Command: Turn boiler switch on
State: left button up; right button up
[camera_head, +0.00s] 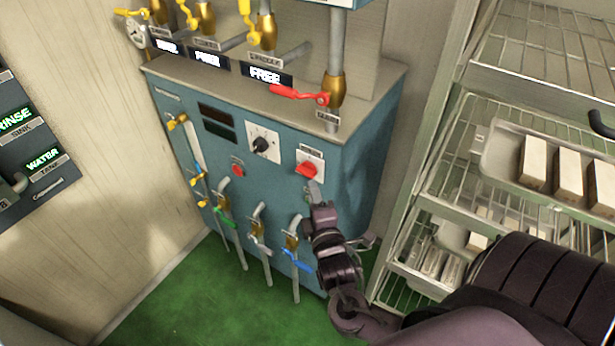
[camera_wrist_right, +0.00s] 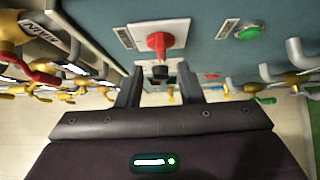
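The boiler switch appears to be the red rotary knob (camera_head: 307,169) on a white plate, on the front of the blue control cabinet (camera_head: 352,175). In the right wrist view the red knob (camera_wrist_right: 159,42) sits above and just beyond the fingertips. My right gripper (camera_head: 317,190) is just below the knob in the head view. In the wrist view its two fingers (camera_wrist_right: 160,88) are spread apart with nothing held between them. I cannot tell whether a fingertip touches the knob. My left gripper is not in view.
A black dial (camera_head: 262,145) and a red button (camera_head: 237,170) are left of the knob. A green button (camera_wrist_right: 248,32) is beside it in the wrist view. A red valve lever (camera_head: 298,93) juts out above. A wire rack (camera_head: 455,205) with trays stands right.

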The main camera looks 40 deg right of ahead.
aim_at(307, 176)
jog(key=x, duration=0.7)
jog(key=shift+w, duration=0.1)
grip_shut()
